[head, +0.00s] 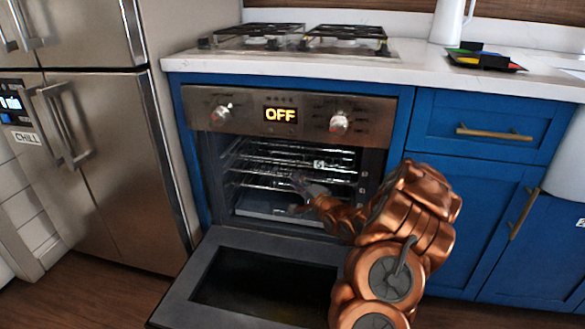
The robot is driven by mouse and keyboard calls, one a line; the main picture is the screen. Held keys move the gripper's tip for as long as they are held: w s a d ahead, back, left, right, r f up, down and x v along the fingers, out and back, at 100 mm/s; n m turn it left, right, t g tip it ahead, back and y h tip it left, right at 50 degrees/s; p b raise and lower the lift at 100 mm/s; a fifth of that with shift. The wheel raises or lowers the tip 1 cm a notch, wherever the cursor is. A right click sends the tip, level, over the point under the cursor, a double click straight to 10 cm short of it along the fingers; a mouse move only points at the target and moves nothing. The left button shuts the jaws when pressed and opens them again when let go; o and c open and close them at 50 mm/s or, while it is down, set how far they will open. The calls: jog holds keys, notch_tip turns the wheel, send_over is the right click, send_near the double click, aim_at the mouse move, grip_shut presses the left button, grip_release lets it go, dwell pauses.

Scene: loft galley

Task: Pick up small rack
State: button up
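Wire racks show inside the open oven (205,150), an upper rack (262,160) and a lower rack (252,186). I cannot tell which of them is the small rack. My copper-coloured arm reaches into the oven from the right. My gripper (300,193) is inside the oven cavity, in front of or at the level of the lower rack. Its fingers are small and dark against the interior. I cannot tell whether it is open or shut, or whether it touches a rack. My arm hides the right part of the cavity.
The oven door (190,280) is folded down in front, with my arm above its right part. A steel fridge (125,170) stands left. Blue cabinets (455,190) with brass handles stand right. The counter (430,78) holds a cooktop (300,45) and a black tray (485,62).

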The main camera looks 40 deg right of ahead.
aim_at(275, 174)
jog(key=w+b, duration=0.1)
jog(key=w, duration=0.3)
jog(key=shift+b, duration=0.35)
jog(key=shift+a, duration=0.1)
grip_shut()
jog(key=shift+r+p, duration=0.15)
jog(key=shift+p, duration=0.75)
